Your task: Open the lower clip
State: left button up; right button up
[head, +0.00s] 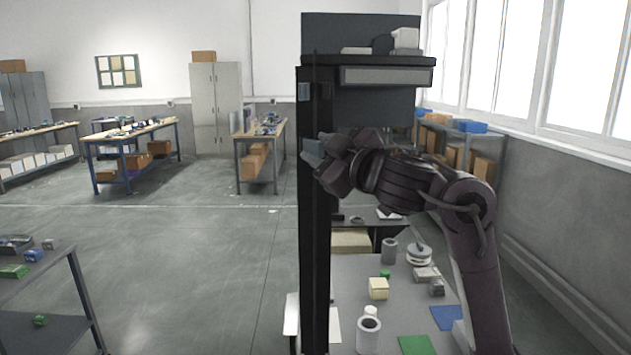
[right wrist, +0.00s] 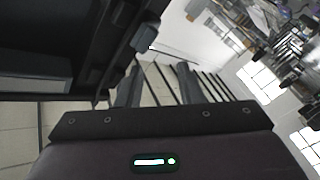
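A tall black post (head: 315,240) stands at the middle of the head view. A small blue-grey piece (head: 304,92) sits high on it and looks like a clip. My right gripper (head: 314,158) is beside the post at mid height, lower than that piece. In the right wrist view its two fingers (right wrist: 158,80) stand apart with nothing clear between them. A dark post edge with a protruding part (right wrist: 145,32) is close to the left finger; I cannot tell if they touch. The lower clip is not clearly distinguishable near the gripper. My left gripper is out of view.
A dark shelf unit (head: 385,62) joins the post above my right arm. Open floor (head: 190,270) lies left of the post, with tables farther back.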

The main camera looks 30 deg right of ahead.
aim_at(322, 150)
jog(key=s+d+f+m+t+y+b, duration=0.2)
jog(key=d+f+m+y+b, duration=0.25)
jog(key=y, duration=0.25)
jog(key=p+x, duration=0.1)
jog(key=x, duration=0.1)
jog(key=p+x, duration=0.1)
jog(key=x, duration=0.1)
jog(key=r+p+x, duration=0.1)
jog(key=x, duration=0.1)
jog(key=shift+d+r, duration=0.2)
jog(key=shift+d, duration=0.1)
jog(key=shift+w+a+r+t+p, duration=0.15)
jog(key=shift+w+a+t+p, duration=0.15)
jog(key=shift+w+p, duration=0.3)
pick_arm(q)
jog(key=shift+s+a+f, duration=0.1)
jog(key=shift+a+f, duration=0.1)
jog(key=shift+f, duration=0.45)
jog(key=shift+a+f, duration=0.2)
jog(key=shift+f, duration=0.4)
pick_arm(e)
jog(key=shift+w, duration=0.1)
